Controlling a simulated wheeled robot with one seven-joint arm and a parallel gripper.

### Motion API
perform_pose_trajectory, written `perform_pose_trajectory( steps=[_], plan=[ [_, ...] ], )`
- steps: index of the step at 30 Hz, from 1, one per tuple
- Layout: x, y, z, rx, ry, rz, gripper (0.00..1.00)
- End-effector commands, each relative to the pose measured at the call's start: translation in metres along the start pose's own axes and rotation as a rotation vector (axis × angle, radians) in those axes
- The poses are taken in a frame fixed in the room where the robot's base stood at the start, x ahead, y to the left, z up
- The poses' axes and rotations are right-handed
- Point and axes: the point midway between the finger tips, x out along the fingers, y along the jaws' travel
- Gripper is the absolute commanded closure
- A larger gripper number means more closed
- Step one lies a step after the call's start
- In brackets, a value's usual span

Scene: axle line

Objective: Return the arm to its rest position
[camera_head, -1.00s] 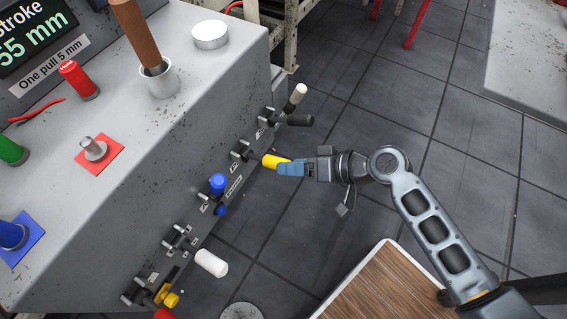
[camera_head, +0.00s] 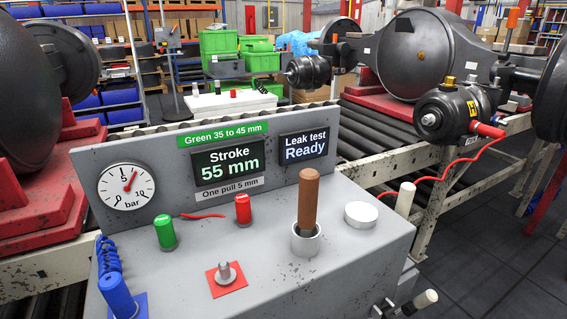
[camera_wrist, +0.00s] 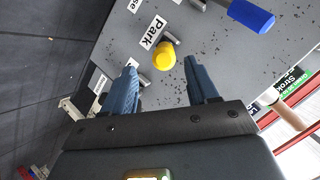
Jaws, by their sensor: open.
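My gripper (camera_wrist: 163,88) shows in the wrist view with its two blue fingers spread apart and nothing between them. Beyond the fingertips, a yellow round-ended fitting (camera_wrist: 164,56) sits on the grey panel beside a "Park" label (camera_wrist: 152,31). The fitting is apart from both fingers. In the head view my arm and gripper are out of frame.
The grey test console (camera_head: 330,254) fills the front of the head view. A brown-handled lever (camera_head: 308,205) stands upright on it. A blue fitting (camera_wrist: 252,14) juts from the panel near the gripper. Dark open floor (camera_wrist: 35,60) lies left in the wrist view.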

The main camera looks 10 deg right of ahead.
Motion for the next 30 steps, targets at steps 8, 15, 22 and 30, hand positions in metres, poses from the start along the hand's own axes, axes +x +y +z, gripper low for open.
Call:
perform_pose_trajectory(
  steps=[8,15,22,30],
  plan=[
    [-0.067,-0.009,0.037,-0.12,0.051,0.243,0.42],
    [-0.153,-0.061,0.043,-0.325,0.181,0.386,0.42],
    [-0.228,-0.146,0.026,-0.523,0.325,0.379,0.42],
    [-0.267,-0.206,0.01,-0.636,0.418,0.321,0.42]
  ],
)
